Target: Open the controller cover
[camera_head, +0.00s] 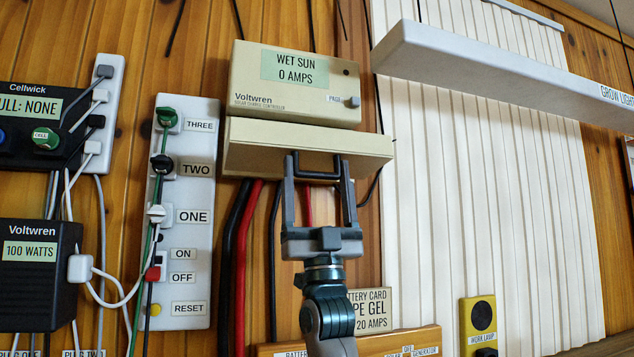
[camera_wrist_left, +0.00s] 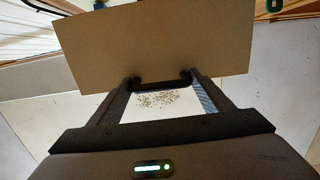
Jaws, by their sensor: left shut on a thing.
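The controller is a beige Voltwren box (camera_head: 245,93) on the wood wall, with a screen reading "WET SUN 0 AMPS". Its cover (camera_head: 250,148) is a beige panel just below the box, with its lower part standing out from the wall. In the left wrist view the cover (camera_wrist_left: 150,40) is a plain tan panel ahead of the fingers. My left gripper (camera_head: 318,170) comes from below and is shut on the dark handle (camera_wrist_left: 163,80) at the cover's lower edge. What lies behind the cover is hidden. My right gripper is not in view.
Black and red cables (camera_head: 243,235) hang below the cover, left of my arm. A switch strip (camera_head: 186,275) is on the left. A long grow light (camera_head: 500,70) juts out at upper right.

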